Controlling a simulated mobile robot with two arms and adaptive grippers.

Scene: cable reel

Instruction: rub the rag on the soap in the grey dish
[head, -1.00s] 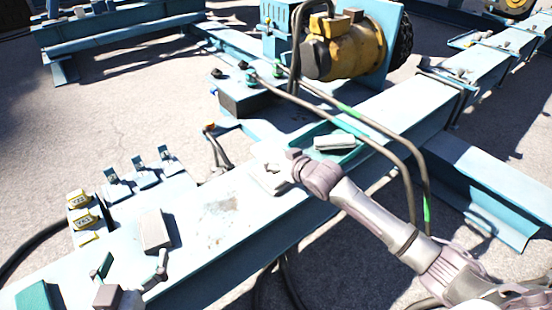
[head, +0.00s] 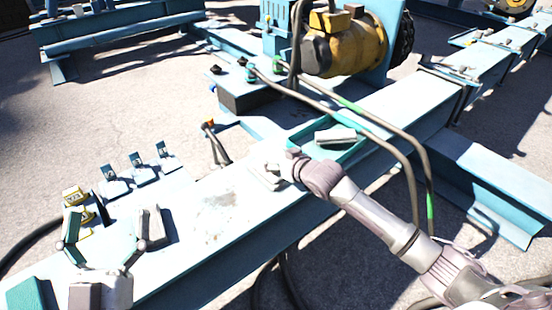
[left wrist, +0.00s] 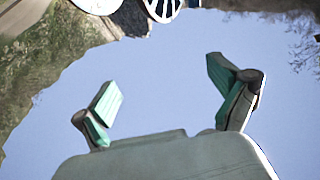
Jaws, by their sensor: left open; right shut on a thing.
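My left gripper (head: 106,216) is open at the lower left in the head view, above the pale beam. Its right finger overlaps a grey-beige block (head: 158,228) in the picture; I cannot tell if they touch. In the left wrist view its two green-padded fingers (left wrist: 168,90) stand wide apart with nothing between them. My right gripper (head: 280,168) is low over the middle of the beam, shut on a pale flat thing (head: 264,180), perhaps the rag, mostly hidden. A pale grey block (head: 335,134) lies in a teal tray (head: 352,150) to its right. I cannot identify the grey dish or soap for certain.
Yellow-tagged parts (head: 74,195) and several small brackets (head: 142,174) stand along the beam's far edge at left. A teal block (head: 25,295) sits at the lower left corner. Dark hoses (head: 400,150) arch over the beam right of the tray, by a yellow motor (head: 345,45).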

